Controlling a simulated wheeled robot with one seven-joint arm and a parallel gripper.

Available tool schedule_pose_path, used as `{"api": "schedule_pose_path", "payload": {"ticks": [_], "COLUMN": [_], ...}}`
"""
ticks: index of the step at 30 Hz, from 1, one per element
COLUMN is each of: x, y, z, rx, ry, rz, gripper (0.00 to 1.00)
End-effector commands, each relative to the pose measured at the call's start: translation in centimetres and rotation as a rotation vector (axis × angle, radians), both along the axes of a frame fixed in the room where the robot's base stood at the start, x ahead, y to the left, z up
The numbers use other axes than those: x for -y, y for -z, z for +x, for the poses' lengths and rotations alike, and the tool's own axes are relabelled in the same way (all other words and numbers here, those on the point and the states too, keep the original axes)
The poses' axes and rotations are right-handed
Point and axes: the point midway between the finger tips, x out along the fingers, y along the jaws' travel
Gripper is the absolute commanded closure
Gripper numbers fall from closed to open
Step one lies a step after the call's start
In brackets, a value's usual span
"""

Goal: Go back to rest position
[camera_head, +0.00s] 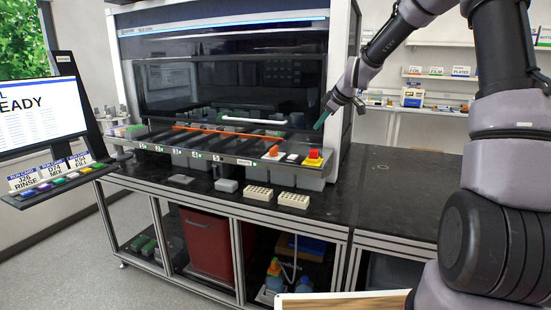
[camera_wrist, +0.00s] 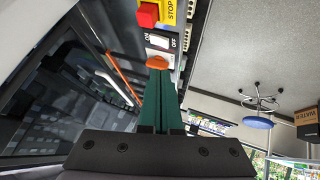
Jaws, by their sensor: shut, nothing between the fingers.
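My gripper (camera_head: 321,122) hangs in front of the right side of the large lab machine (camera_head: 230,22), above its front ledge. Its green fingers are together with nothing between them. In the wrist view the shut fingers (camera_wrist: 159,72) point toward the machine's control strip. An orange button (camera_wrist: 159,62) shows right by the fingertips; I cannot tell from this view whether they touch it. The head view shows the fingers well above the strip.
The ledge carries a red stop button on yellow (camera_head: 314,158) and a white switch (camera_head: 292,157). Cream racks (camera_head: 293,200) stand on the black bench (camera_head: 395,190), which is clear at right. A monitor (camera_head: 40,112) stands left. A blue stool (camera_wrist: 258,123) shows in the wrist view.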

Motion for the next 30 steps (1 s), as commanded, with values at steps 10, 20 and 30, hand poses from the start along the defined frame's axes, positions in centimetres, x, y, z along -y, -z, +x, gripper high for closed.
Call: {"api": "schedule_pose_path", "payload": {"ticks": [10, 20, 30], "x": [2.8, 6.5, 8.6], "y": [-9.0, -13.5, -13.1], "z": [-14.1, -29.0, -38.5], "rx": [-0.149, -0.25, -0.355], "ry": [0.427, 0.901, 1.197], "rz": [0.078, 0.341, 0.611], "gripper": [1.0, 1.0, 1.0]}}
